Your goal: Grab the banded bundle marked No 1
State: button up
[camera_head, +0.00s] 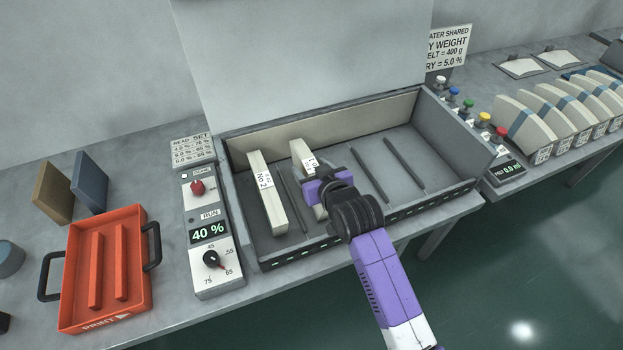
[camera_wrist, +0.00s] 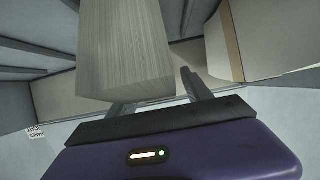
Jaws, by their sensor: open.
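The bundle marked No 1 (camera_head: 302,152) is a pale block lying in the grey open bin (camera_head: 350,225), its label partly hidden by my gripper. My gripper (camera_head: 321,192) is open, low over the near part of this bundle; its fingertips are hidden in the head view. In the wrist view a pale bundle with fine layered edges (camera_wrist: 120,45) fills the upper middle, close to the fingers (camera_wrist: 163,98). One finger shows clear to its right; the other is partly hidden behind it. A second pale bundle (camera_head: 262,185), marked No 2, lies to the left in the bin.
Dark rails (camera_head: 404,165) divide the bin floor; its right lanes are empty. A control panel (camera_head: 211,235) reading 40 % stands left of the bin, with an orange tray (camera_head: 105,270) beyond. Several pale banded blocks (camera_head: 545,115) stand on the right bench. A raised lid rises behind.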

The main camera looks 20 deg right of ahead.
grip_shut()
dwell(1.3)
